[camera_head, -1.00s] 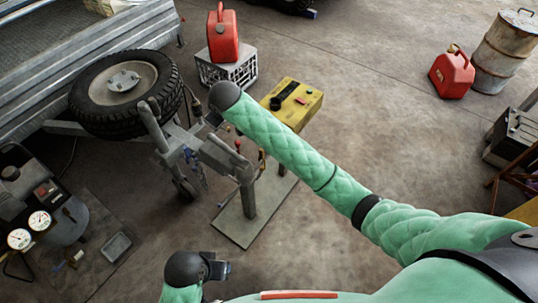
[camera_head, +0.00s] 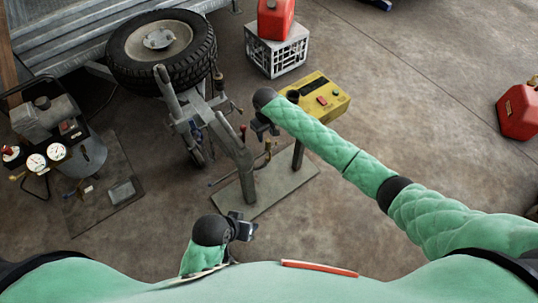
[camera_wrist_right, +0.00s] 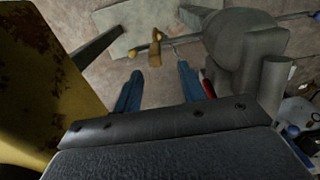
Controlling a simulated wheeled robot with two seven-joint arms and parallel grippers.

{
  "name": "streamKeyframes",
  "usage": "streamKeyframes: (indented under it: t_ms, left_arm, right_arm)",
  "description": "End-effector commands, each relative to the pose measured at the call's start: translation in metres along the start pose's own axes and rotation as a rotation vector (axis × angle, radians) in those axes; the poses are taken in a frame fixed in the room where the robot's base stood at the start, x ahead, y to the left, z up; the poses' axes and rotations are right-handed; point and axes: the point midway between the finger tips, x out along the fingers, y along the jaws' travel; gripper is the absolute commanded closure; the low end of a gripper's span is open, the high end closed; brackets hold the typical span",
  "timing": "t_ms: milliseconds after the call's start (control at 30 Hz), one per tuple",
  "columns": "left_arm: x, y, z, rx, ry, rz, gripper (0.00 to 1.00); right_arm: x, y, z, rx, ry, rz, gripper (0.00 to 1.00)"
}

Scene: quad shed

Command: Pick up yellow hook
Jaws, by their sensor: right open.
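The yellow hook (camera_wrist_right: 155,48) shows in the right wrist view as a small brass-yellow piece just beyond and between my fingertips. In the head view a small yellowish piece (camera_head: 268,147), likely the same hook, hangs beside the grey metal post, below my right gripper. My right gripper (camera_head: 264,130) is open and empty; its blue fingers (camera_wrist_right: 159,90) are spread apart in the wrist view, apart from the hook. My left gripper (camera_head: 246,228) is low in the head view, away from the hook; its finger gap cannot be made out.
A grey post (camera_head: 236,150) stands on a floor plate (camera_head: 285,188).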

Motion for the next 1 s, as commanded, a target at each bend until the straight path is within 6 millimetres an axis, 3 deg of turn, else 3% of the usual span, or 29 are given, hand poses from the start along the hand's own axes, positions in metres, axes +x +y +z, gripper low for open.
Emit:
streamKeyframes:
  t_ms: [600, 933, 1000]
  left_arm:
    - [-0.013, -0.003, -0.001, -0.001, -0.022, -0.012, 0.64]
    - [-0.014, -0.003, 0.001, -0.001, -0.027, -0.013, 0.64]
    - [-0.014, -0.003, 0.001, -0.001, -0.026, -0.013, 0.64]
  right_arm:
    - [0.067, 0.005, 0.001, 0.000, -0.001, 0.001, 0.59]
    - [0.073, 0.006, 0.002, 0.000, 0.000, 0.001, 0.59]
    - [0.072, 0.006, 0.002, -0.001, 0.000, 0.001, 0.73]
